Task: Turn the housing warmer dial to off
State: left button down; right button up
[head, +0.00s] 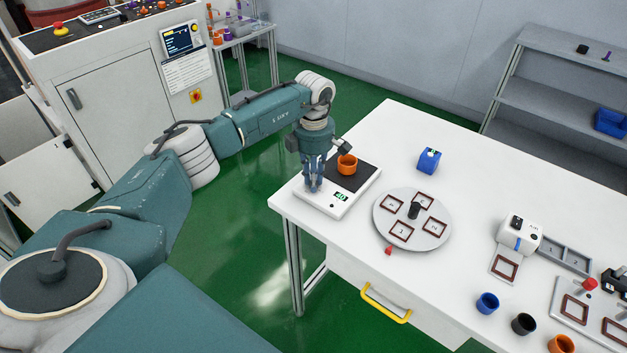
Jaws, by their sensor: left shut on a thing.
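The housing warmer (349,201) is a flat white unit with a dark heating plate, at the left corner of the white table. Its small display (340,196) shows a green reading that looks like 40. An orange housing (347,165) stands upright on the dark plate. My left gripper (313,186) points down at the warmer's front left part, with its fingers closed around the dial. The fingers hide the dial, so its setting cannot be read. My right gripper is not in view.
A round turntable (412,243) with several framed spots stands right of the warmer, and a blue box (428,161) behind it. Several cups, including a blue one (487,303), stand at the front right. A yellow drawer handle (386,304) sticks out below the table edge.

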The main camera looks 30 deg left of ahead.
pick_arm(q)
jog(key=n, duration=0.6)
jog(key=shift+w+r+n, duration=0.1)
jog(key=shift+n, duration=0.2)
jog(key=n, duration=0.6)
jog(key=shift+r, duration=0.1)
jog(key=shift+w, duration=0.1)
jog(key=c, duration=1.6)
grip_release()
notch_tip(320, 180, up, 12)
jog(key=shift+f, duration=0.1)
